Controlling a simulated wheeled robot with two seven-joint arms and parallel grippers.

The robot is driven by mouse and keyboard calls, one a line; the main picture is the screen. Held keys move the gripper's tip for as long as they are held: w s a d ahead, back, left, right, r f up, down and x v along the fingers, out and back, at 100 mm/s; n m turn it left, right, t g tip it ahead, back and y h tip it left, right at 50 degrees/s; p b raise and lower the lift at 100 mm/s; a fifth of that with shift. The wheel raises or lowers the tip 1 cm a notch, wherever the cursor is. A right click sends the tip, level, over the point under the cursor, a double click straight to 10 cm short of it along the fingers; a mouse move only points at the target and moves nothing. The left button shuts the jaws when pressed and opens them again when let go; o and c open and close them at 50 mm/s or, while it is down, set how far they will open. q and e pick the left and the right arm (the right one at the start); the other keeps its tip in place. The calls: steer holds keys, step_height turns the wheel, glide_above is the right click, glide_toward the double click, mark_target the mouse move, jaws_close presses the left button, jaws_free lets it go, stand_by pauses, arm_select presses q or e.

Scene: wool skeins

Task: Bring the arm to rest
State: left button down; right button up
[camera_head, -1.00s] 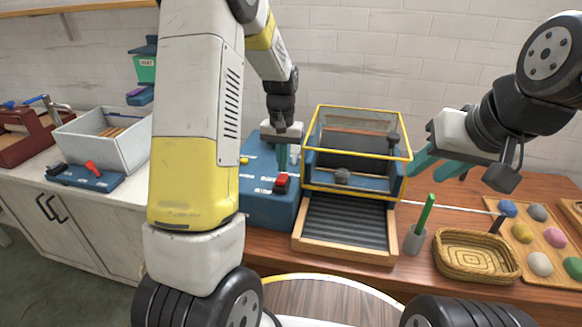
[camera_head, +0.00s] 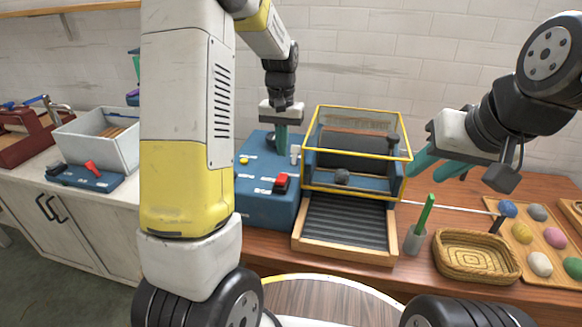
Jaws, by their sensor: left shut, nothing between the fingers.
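My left gripper (camera_head: 282,138) is shut and empty. It points down over the back of the blue control box (camera_head: 268,208), above and behind the red button (camera_head: 282,182) and to the right of the yellow button (camera_head: 244,160). My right gripper (camera_head: 440,160) is at the right of the yellow-framed machine (camera_head: 400,185), its teal fingers pointing left; the fingers look apart, with nothing seen between them. My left arm hides part of the counter and the left side of the box.
A ribbed ramp (camera_head: 345,225) runs down from the machine. A woven basket (camera_head: 474,256), a cup (camera_head: 414,240) with a green stick and a wooden tray (camera_head: 545,238) of coloured skeins stand at the right. A grey bin (camera_head: 85,145) stands at the left.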

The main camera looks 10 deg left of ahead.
arm_select(q)
steer(key=s+r+t+h, duration=0.1)
steer(key=s+r+t, duration=0.2)
steer(key=s+r, duration=0.7)
steer(key=s+d+r+t, duration=0.1)
steer(key=s, duration=0.6)
steer(key=s+d+r+t+h, duration=0.1)
steer(key=s+r+t, duration=0.1)
steer(key=s, duration=0.5)
steer(key=shift+s+r, duration=0.15)
steer(key=shift+r, duration=0.1)
steer(key=shift+d, duration=0.1)
